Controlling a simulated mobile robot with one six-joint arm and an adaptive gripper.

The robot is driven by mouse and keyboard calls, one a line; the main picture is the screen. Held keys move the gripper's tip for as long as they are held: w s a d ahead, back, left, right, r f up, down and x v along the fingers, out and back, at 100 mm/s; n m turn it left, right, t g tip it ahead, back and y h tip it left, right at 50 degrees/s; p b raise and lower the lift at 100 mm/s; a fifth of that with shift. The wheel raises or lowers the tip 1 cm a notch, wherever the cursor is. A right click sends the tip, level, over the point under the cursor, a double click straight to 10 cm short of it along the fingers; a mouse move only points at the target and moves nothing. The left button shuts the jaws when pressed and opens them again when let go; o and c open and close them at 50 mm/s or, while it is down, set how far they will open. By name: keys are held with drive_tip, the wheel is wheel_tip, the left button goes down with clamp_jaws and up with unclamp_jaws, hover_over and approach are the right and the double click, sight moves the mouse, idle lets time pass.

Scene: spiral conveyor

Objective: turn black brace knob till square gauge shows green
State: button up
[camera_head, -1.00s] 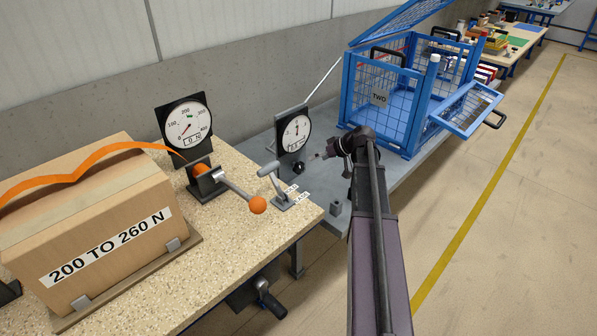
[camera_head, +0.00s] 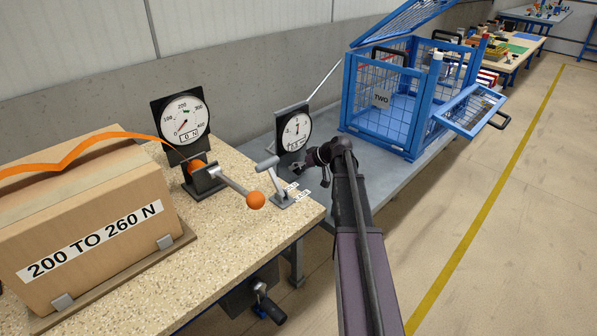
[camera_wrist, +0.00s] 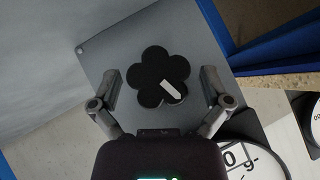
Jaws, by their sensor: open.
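In the wrist view, the black knob (camera_wrist: 148,70) has five rounded lobes and a white pointer mark, and lies in front of a grey plate (camera_wrist: 100,45). My gripper (camera_wrist: 160,84) is open, with one finger on each side of the knob; contact cannot be told. In the head view, my gripper (camera_head: 304,165) is at the foot of the middle gauge (camera_head: 296,132) and mostly hides the knob.
A lever (camera_head: 268,170) stands just left of my gripper. An orange-balled handle (camera_head: 256,200) and another dial gauge (camera_head: 183,120) reading 0 N are further left, beside a strapped cardboard box (camera_head: 90,215). A blue wire cage (camera_head: 395,95) stands behind to the right.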

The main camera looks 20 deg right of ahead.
drive_tip(key=shift+a, duration=0.1)
drive_tip(key=c, duration=1.2)
drive_tip(key=shift+w+f, duration=0.1)
drive_tip(key=shift+f+m+y+b, duration=0.1)
drive_tip(key=shift+m+y+b, duration=0.2)
drive_tip(key=shift+y+b, duration=0.4)
drive_tip(key=shift+m+y+b, duration=0.3)
drive_tip(key=shift+y+b, duration=0.15)
drive_tip(key=shift+y, duration=0.05)
drive_tip(key=shift+g, duration=0.3)
drive_tip(key=shift+r, duration=0.2)
